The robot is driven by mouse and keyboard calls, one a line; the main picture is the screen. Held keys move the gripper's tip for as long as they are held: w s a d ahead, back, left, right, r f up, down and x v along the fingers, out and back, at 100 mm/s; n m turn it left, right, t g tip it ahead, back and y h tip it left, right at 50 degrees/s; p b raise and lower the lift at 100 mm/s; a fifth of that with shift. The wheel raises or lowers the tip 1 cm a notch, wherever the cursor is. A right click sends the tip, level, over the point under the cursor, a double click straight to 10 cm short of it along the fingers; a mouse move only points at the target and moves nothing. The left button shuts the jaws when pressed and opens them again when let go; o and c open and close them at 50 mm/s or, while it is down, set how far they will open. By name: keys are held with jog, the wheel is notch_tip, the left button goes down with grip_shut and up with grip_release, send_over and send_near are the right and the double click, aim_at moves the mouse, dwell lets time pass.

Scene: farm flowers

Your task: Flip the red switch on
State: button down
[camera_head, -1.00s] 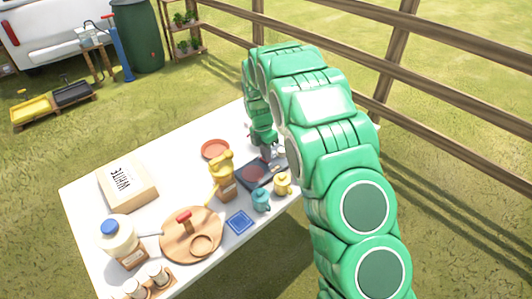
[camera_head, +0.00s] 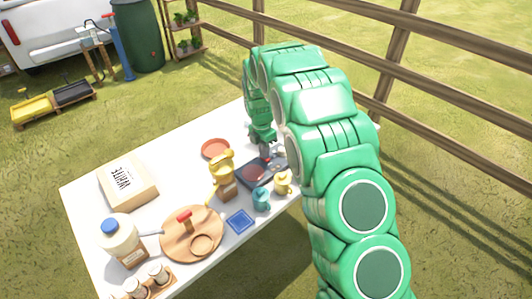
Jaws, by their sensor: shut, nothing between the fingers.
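A dark, flat device with a round reddish disc (camera_head: 254,173) lies at the right part of the white table. No red switch can be made out clearly; part of the device's far side is hidden by my gripper and arm. My gripper (camera_head: 265,153) points down just over the device's far edge. Its fingers are small in view and look closed, with nothing seen between them. I cannot tell whether they touch the device.
A yellow dispenser (camera_head: 222,178), teal mug (camera_head: 261,199) and yellow mug (camera_head: 283,183) stand close to the device. A reddish plate (camera_head: 215,149) lies behind. A wooden board (camera_head: 178,243), jug (camera_head: 117,236) and box (camera_head: 128,187) occupy the left. A fence runs behind my arm.

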jog(key=shift+r, duration=0.15)
notch_tip(320, 180, up, 14)
jog(key=w+a, duration=0.1)
jog(key=shift+w+a+f, duration=0.2)
jog(key=shift+w+a, duration=0.1)
dwell(0.4)
jog(key=shift+s, duration=0.1)
jog(key=shift+s+d, duration=0.4)
jog(key=shift+d, duration=0.1)
jog(key=shift+f, duration=0.1)
dwell(0.4)
jog(key=f, duration=0.4)
jog(key=s+d+f, duration=0.1)
jog(key=f, duration=0.8)
jog(key=shift+s+d+f, duration=0.25)
jog(key=shift+f, duration=0.05)
